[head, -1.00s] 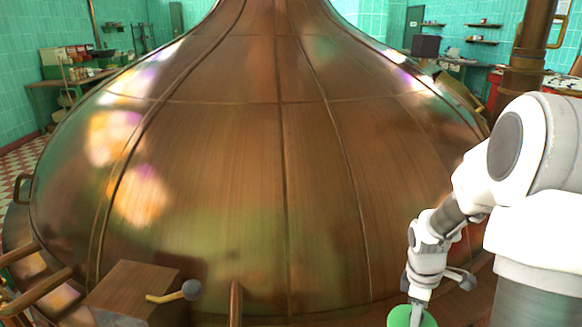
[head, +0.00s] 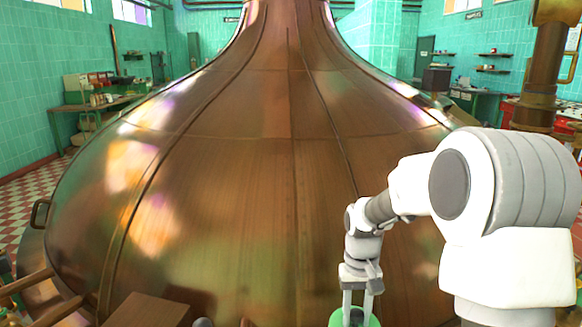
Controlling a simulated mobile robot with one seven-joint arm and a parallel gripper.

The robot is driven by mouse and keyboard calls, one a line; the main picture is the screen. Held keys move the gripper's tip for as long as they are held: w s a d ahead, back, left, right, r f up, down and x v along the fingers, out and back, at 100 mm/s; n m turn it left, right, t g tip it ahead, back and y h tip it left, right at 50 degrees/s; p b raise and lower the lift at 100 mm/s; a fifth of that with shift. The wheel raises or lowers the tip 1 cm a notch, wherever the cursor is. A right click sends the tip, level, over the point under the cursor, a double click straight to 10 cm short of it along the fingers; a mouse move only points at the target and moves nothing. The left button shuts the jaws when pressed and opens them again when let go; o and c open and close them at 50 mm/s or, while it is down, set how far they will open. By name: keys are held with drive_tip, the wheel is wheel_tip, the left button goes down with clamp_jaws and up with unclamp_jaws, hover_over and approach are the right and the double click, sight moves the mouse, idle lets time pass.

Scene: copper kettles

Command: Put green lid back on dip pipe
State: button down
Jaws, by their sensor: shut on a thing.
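The green lid (head: 372,321) shows at the bottom edge of the head view, right of the middle. Only its upper part is in the picture. My gripper (head: 354,314) points down and is shut on the green lid, with its two fingers at the top of it. What lies under the lid is cut off by the frame. I cannot make out the dip pipe in this view.
A large copper kettle (head: 245,190) fills the middle, close behind my gripper. A copper box (head: 148,312) stands at the bottom left, with a grey knob (head: 203,322) beside it. Copper rails (head: 28,283) are at the far left. A workbench (head: 85,105) stands by the tiled wall.

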drive_tip(key=shift+s+r+p, duration=0.3)
drive_tip(key=shift+r+p, duration=0.25)
drive_tip(key=shift+p, duration=0.95)
drive_tip(key=shift+s+r+p, duration=0.3)
drive_tip(key=shift+r+p, duration=0.2)
drive_tip(key=shift+p, duration=0.95)
drive_tip(key=shift+s+p, duration=0.2)
drive_tip(key=shift+p, duration=0.6)
drive_tip(key=shift+s, duration=0.1)
drive_tip(key=shift+f, duration=0.2)
